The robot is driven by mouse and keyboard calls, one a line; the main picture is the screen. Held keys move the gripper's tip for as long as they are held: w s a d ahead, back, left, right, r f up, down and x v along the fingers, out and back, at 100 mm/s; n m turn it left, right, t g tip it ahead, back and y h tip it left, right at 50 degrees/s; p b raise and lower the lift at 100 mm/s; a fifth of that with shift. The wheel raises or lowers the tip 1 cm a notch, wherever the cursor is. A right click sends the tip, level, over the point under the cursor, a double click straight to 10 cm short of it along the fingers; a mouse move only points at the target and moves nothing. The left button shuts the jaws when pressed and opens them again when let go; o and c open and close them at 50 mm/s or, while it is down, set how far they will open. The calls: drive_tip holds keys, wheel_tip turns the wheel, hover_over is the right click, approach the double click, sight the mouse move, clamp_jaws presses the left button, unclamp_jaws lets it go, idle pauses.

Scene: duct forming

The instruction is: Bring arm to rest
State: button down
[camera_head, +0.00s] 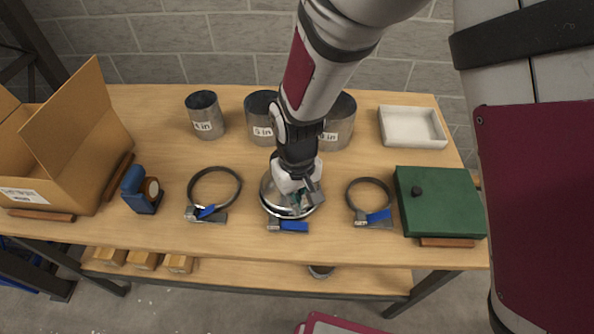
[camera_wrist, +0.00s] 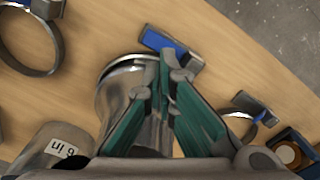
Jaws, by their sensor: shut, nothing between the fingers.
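My gripper (camera_head: 303,207) is at the middle of the table with its fingers pointing down, over a round shiny metal piece (camera_head: 268,200) with a blue-handled clamp (camera_head: 290,227) at its front. In the wrist view my gripper (camera_wrist: 170,68) has its green-padded fingers closed together at the tips, with nothing between them. The metal piece (camera_wrist: 116,88) shows there as a cylinder behind and beside the fingers, and the blue clamp handle (camera_wrist: 165,43) is just beyond the tips. I cannot tell whether the fingers touch either one.
Clamp rings lie left (camera_head: 238,181) and right (camera_head: 369,182). Several grey ducts stand behind, including a small one (camera_head: 203,118). A cardboard box (camera_head: 75,135) and blue device (camera_head: 140,190) are left; a white tray (camera_head: 412,128) and green case (camera_head: 440,205) are right.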

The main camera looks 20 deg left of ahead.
drive_tip(key=shift+r, duration=0.2)
idle(0.4)
drive_tip(key=w+d+r+m+t+y, duration=0.1)
drive_tip(key=w+d+r+m+t, duration=0.2)
drive_tip(key=d+r, duration=1.5)
drive_tip(key=s+d+r+m+t+h, duration=0.1)
drive_tip(key=s+d+r+m, duration=0.4)
drive_tip(key=s+d+r, duration=0.6)
drive_tip(key=shift+s+d+r+m+t, duration=0.25)
drive_tip(key=shift+d+r+m+t, duration=0.05)
drive_tip(key=shift+d+t, duration=0.5)
